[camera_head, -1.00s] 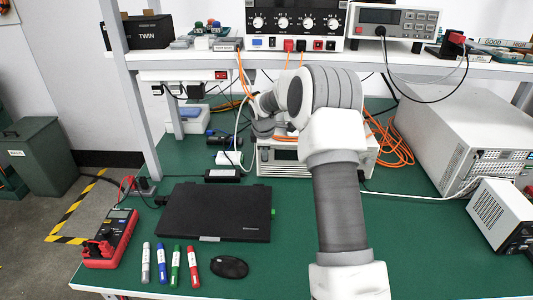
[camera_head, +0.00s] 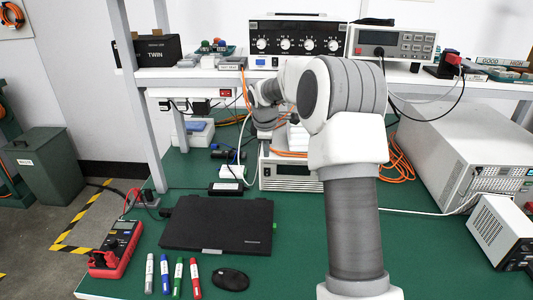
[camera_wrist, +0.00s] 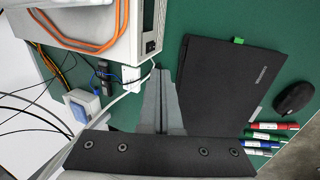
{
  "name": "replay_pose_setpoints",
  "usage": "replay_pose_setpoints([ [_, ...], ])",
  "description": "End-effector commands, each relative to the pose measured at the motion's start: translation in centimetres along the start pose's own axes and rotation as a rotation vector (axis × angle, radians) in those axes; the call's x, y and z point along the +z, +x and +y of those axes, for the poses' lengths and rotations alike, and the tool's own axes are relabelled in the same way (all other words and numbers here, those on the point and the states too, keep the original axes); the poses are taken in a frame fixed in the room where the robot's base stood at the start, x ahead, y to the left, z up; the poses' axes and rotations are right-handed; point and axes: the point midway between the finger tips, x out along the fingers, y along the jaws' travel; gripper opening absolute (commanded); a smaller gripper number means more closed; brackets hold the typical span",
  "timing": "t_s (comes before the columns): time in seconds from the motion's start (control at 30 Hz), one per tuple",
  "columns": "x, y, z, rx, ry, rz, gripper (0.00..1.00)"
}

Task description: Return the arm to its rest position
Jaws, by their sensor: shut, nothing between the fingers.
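My arm (camera_head: 350,220) rises from the bottom of the head view, bends at the elbow and reaches back to the left over the green bench. My gripper (camera_wrist: 159,75) shows in the wrist view. Its two grey fingers are together with nothing between them, pointing over the bench between the closed black laptop (camera_wrist: 225,75) and a pale boxed instrument (camera_wrist: 140,30). In the head view the gripper is not clearly made out behind the forearm.
The laptop (camera_head: 218,222), red multimeter (camera_head: 116,250), several markers (camera_head: 179,277) and black mouse (camera_head: 230,279) lie at the front left. A shelf (camera_head: 420,78) with instruments spans the back. A large grey unit (camera_head: 465,150) and white box (camera_head: 503,230) stand right. Orange cables (camera_head: 400,160) lie behind the arm.

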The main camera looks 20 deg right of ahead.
Motion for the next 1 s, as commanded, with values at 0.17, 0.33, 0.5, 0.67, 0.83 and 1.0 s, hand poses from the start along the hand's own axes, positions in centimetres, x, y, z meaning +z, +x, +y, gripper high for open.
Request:
replay_pose_setpoints([
  [0.17, 0.0, 0.0, 0.0, 0.0, 0.0, 0.0, 0.0],
  [0.33, 0.0, 0.0, 0.0, 0.001, 0.0, 0.0, 0.0],
  [0.5, -0.3, -2.4, -0.4, 0.009, 0.03, -0.001, 0.0],
  [0.67, -0.7, -8.5, -2.3, 0.026, 0.133, -0.004, 0.0],
  [0.83, -0.5, -15.2, -5.7, 0.042, 0.283, 0.001, 0.0],
  [1.0, 0.1, -20.9, -9.7, 0.055, 0.441, 0.016, 0.0],
])
